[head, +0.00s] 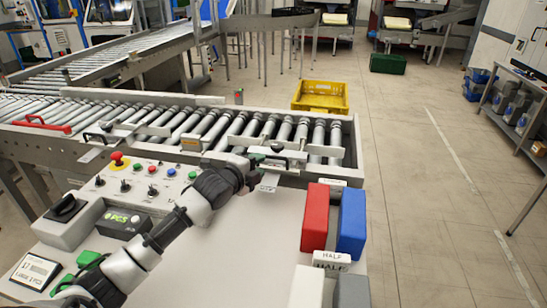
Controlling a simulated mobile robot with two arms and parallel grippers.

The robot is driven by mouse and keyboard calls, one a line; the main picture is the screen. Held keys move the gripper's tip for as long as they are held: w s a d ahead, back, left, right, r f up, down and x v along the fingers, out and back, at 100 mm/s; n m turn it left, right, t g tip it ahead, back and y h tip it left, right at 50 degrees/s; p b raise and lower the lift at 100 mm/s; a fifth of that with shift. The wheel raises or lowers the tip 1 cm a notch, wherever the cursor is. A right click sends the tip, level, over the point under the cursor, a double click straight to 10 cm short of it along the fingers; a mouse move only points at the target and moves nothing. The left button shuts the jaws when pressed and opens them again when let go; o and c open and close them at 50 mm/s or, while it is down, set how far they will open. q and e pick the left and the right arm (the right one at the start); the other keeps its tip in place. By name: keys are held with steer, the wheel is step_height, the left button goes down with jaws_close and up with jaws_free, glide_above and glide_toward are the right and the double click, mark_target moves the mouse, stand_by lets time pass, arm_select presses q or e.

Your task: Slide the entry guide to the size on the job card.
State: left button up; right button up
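The entry guide (310,149) appears to be the flat metal bar assembly across the roller conveyor's near right end. My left gripper (268,172) is at the near edge of the conveyor, right by this assembly. It is small and dark here, so whether it touches the guide, and whether its fingers are open or shut, cannot be told. A small silver tag or scale (268,183) shows just below it. A framed card (36,270), likely the job card, lies at the lower left; its small print is hard to read. My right gripper is not in view.
The control panel (150,180) has a red emergency button (117,158), knobs and coloured buttons. Red (315,215) and blue (351,222) blocks stand at the right, with a HALF label (331,260) in front. A yellow crate (320,97) is beyond the conveyor.

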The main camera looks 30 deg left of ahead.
mark_target(272, 158)
arm_select(q)
steer(key=x, duration=0.4)
steer(key=shift+x, duration=1.15)
steer(key=shift+w+f, duration=0.1)
steer(key=shift+w, duration=0.2)
steer(key=shift+w+d+f, duration=0.15)
steer(key=shift+w+f, duration=0.05)
steer(key=shift+w, duration=0.25)
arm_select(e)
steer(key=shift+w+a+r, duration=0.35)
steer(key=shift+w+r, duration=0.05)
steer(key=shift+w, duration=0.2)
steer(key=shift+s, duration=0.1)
arm_select(q)
steer(key=shift+c, duration=0.6)
steer(key=c, duration=0.5)
jaws_close()
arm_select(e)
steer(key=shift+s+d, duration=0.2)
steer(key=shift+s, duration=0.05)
